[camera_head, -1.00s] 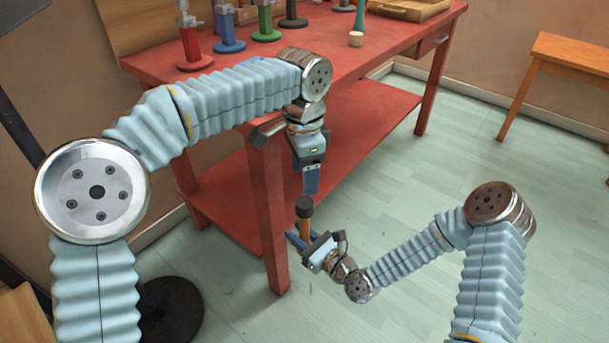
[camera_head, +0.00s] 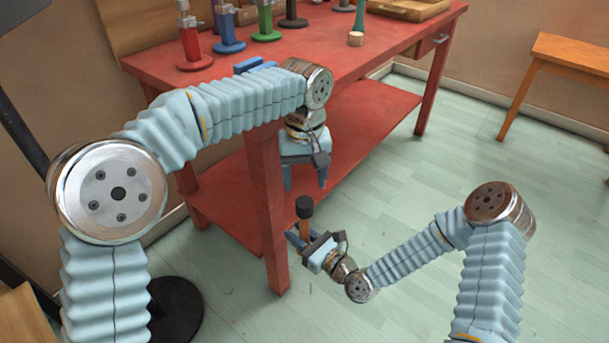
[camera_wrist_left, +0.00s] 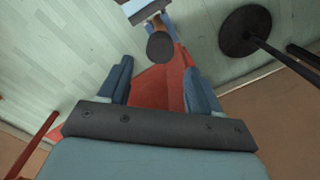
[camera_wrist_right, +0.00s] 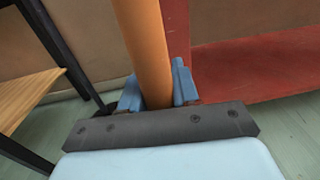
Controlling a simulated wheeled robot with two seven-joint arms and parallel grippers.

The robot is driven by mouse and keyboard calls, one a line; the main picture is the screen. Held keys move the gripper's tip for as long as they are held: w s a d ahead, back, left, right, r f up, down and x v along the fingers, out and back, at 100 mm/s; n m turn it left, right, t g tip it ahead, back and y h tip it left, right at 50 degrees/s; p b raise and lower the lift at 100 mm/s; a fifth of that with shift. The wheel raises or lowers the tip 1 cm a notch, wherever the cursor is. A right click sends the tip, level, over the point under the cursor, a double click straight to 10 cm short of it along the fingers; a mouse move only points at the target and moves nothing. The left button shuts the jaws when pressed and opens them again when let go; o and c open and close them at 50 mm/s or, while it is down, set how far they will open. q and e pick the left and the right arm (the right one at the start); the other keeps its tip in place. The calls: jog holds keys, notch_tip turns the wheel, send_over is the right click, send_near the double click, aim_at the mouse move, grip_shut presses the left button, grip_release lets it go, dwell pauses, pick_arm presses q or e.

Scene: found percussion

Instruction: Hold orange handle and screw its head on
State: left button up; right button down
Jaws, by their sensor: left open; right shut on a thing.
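My right gripper (camera_head: 307,243) is shut on the orange handle (camera_wrist_right: 150,45), which stands roughly upright between its fingers (camera_wrist_right: 157,92). A dark round head (camera_head: 304,206) sits at the top of the handle; I cannot tell how tightly it is seated. My left gripper (camera_head: 306,180) is open, empty and pointing down, just above the head and apart from it. In the left wrist view, the head (camera_wrist_left: 160,46) shows beyond the open fingertips (camera_wrist_left: 160,70), near the middle, with the right gripper behind it.
A red table (camera_head: 345,65) with a lower shelf (camera_head: 370,115) stands behind, its front leg (camera_head: 270,215) close to both grippers. Coloured stands, including a blue one (camera_head: 228,45) and a green one (camera_head: 266,34), are on top. A wooden bench (camera_head: 570,50) is at the right. Open floor lies between.

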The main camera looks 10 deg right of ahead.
aim_at(305, 201)
pick_arm(q)
jog(key=shift+f, duration=4)
jog(key=shift+c, duration=0.2)
jog(key=c, duration=1)
jog(key=m, duration=0.4)
jog(key=shift+m, duration=0.3)
jog(key=m, duration=0.6)
jog(key=shift+m, duration=0.4)
jog(key=o, duration=1.2)
jog(key=shift+r, duration=0.1)
